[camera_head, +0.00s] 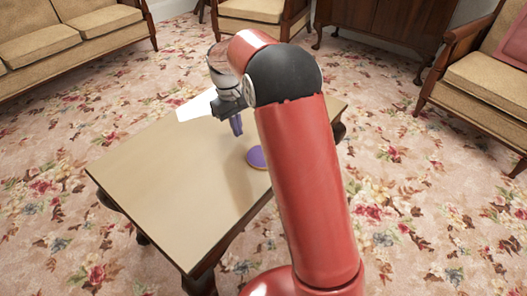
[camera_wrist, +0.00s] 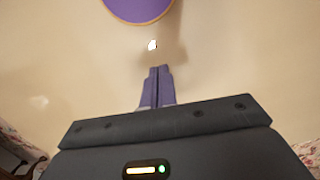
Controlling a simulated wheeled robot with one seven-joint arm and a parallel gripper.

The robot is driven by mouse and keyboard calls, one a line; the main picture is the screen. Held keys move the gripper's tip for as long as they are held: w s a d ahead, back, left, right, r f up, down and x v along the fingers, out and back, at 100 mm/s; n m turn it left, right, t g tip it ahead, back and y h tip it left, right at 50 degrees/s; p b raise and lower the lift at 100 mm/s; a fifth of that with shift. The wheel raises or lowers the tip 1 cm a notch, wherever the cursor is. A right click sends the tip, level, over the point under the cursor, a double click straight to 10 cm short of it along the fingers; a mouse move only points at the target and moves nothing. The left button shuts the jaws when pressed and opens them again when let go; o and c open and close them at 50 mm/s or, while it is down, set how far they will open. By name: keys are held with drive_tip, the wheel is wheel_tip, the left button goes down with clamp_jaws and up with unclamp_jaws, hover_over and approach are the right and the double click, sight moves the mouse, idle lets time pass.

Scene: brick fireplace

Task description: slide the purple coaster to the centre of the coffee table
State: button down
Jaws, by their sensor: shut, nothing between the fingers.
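The purple coaster (camera_head: 257,157) lies flat on the coffee table (camera_head: 165,185), close to its right edge, partly hidden behind my red arm in the head view. It has a thin tan rim and shows at the top of the wrist view (camera_wrist: 138,8), cut off by the frame edge. My gripper (camera_head: 237,126) points down over the table, to the left of and behind the coaster. In the wrist view its two purple-grey fingers (camera_wrist: 158,72) are together with nothing between them. The fingertips are apart from the coaster.
A white sheet-like object (camera_head: 197,105) lies at the table's far end, partly hidden by my gripper. The left and near parts of the tabletop are clear. A sofa (camera_head: 70,45), armchairs (camera_head: 480,85) and a dark cabinet (camera_head: 385,30) stand around on the floral carpet.

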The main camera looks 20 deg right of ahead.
sight(230, 134)
drive_tip(key=s+d, duration=0.1)
drive_tip(key=s, duration=0.2)
drive_tip(key=s+d, duration=0.2)
drive_tip(key=s, duration=0.1)
drive_tip(key=s+d+b, duration=0.1)
drive_tip(key=s+d, duration=0.1)
drive_tip(key=s, duration=0.2)
drive_tip(key=shift+s+d+f, duration=0.1)
drive_tip(key=shift+s+f, duration=0.05)
drive_tip(key=shift+s, duration=0.15)
drive_tip(key=shift+f+b, duration=0.3)
drive_tip(key=shift+f, duration=0.35)
drive_tip(key=w+a+p, duration=0.2)
drive_tip(key=w, duration=0.2)
drive_tip(key=w+a+p, duration=0.2)
drive_tip(key=w, duration=0.2)
drive_tip(key=w+a+p, duration=0.2)
drive_tip(key=w+p, duration=0.1)
drive_tip(key=w, duration=0.2)
drive_tip(key=shift+a+r, duration=0.1)
drive_tip(key=shift+a, duration=0.2)
drive_tip(key=shift+w+a+f, duration=0.2)
drive_tip(key=shift+w+a, duration=0.1)
drive_tip(key=shift+w, duration=0.3)
